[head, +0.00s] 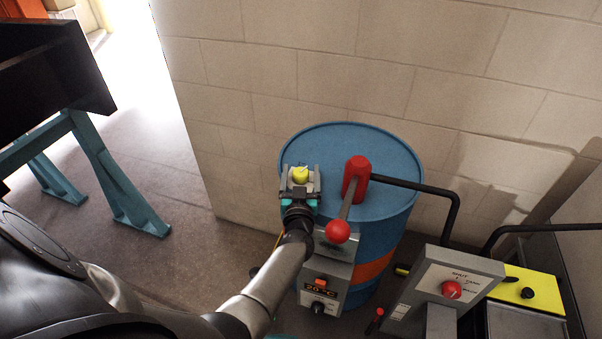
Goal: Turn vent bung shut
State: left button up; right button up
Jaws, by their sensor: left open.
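The vent bung (300,175) is a small yellow cap on top of the blue drum (395,190), near its left edge. My left gripper (300,182) is over the drum's left rim, with its open fingers on either side of the yellow bung. I cannot tell whether the fingers touch it. The lower part of the bung is partly hidden by the gripper. My right gripper is not in view.
A red pump (357,176) with a red-knobbed lever stands on the drum beside my gripper. A black hose (430,187) runs right. A control box (330,281) hangs in front. A grey panel with red knob (451,289) stands right. The wall is close behind.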

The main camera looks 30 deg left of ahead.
pick_arm(q)
jog(key=p+v, duration=0.6)
jog(key=v, duration=0.9)
